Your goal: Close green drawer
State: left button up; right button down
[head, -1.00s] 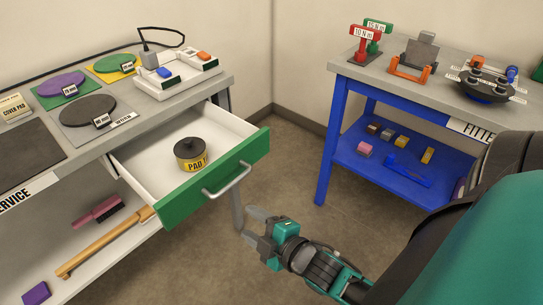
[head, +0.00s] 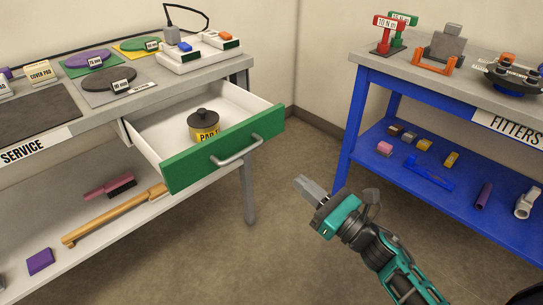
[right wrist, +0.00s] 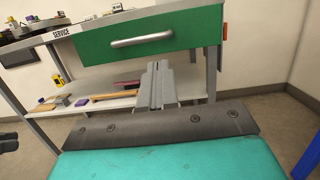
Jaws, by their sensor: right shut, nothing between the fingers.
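The green drawer (head: 225,155) stands pulled out from under the service table in the head view, with a silver bar handle (head: 238,151) on its front. A yellow and black pad tin (head: 204,126) sits inside it. The drawer front (right wrist: 150,33) also shows in the right wrist view, with its handle (right wrist: 142,39) at upper left of the fingers. My right gripper (head: 306,187) is shut and empty, apart from the drawer, to the right of and below its front. In the right wrist view its fingers (right wrist: 157,70) lie together, pointing toward the table.
The service table (head: 108,114) carries discs and a white tray (head: 198,55). Its lower shelf holds a wooden-handled tool (head: 115,215) and a brush. The table leg (head: 248,195) stands below the drawer. A blue fitters table (head: 352,125) stands at right. Open floor lies between.

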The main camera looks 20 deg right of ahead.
aim_at(258, 146)
pick_arm(q)
jog(key=shift+s+f, duration=0.1)
jog(key=shift+s, duration=0.1)
pick_arm(e)
jog(key=x, duration=1.1)
jog(key=shift+w+r, duration=0.1)
jog(key=shift+w, duration=0.2)
